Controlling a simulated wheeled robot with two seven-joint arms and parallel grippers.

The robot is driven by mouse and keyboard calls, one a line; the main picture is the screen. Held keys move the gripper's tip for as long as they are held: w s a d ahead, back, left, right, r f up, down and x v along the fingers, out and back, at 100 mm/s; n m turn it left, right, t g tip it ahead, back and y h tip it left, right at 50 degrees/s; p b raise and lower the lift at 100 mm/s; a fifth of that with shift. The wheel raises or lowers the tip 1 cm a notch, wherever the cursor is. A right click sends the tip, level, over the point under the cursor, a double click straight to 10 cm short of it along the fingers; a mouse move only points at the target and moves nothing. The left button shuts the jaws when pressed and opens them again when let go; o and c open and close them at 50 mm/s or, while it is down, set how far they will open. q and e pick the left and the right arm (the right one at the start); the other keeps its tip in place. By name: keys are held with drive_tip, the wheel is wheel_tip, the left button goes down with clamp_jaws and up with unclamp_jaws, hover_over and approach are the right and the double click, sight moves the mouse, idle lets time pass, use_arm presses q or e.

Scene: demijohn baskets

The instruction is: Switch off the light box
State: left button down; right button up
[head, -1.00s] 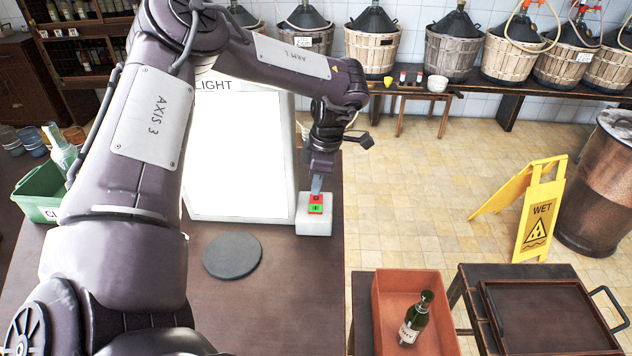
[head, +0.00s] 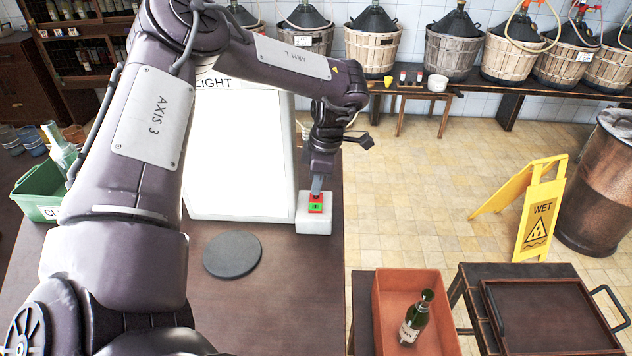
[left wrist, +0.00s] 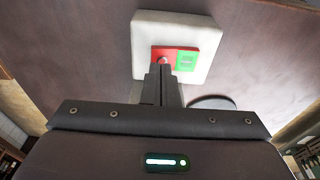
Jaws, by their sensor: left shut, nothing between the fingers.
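The light box (head: 238,155) stands on the table with a bright white panel, which looks lit. Beside its lower right corner is a white switch box (head: 313,226) with a red button (head: 316,198) and a green button (head: 315,209). My left gripper (head: 317,187) is shut and empty, pointing down with its fingertips at the red button. In the left wrist view the shut fingers (left wrist: 162,72) reach the red button (left wrist: 165,54), partly covering it; the green button (left wrist: 186,61) is clear beside it. I cannot tell how far the red button is pressed. My right gripper is not in view.
A dark round disc (head: 232,255) lies on the table (head: 270,310). A green crate (head: 45,190) with bottles is at the left. An orange tray (head: 385,310) holding a bottle (head: 415,317) and a yellow wet-floor sign (head: 540,220) are to the right.

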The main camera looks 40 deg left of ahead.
use_arm(q)
drive_tip(key=shift+f+b, duration=0.4)
drive_tip(key=shift+f, duration=0.25)
drive_tip(key=shift+r, duration=0.1)
drive_tip(key=shift+r+p, duration=2.55)
drive_tip(key=shift+r, duration=0.9)
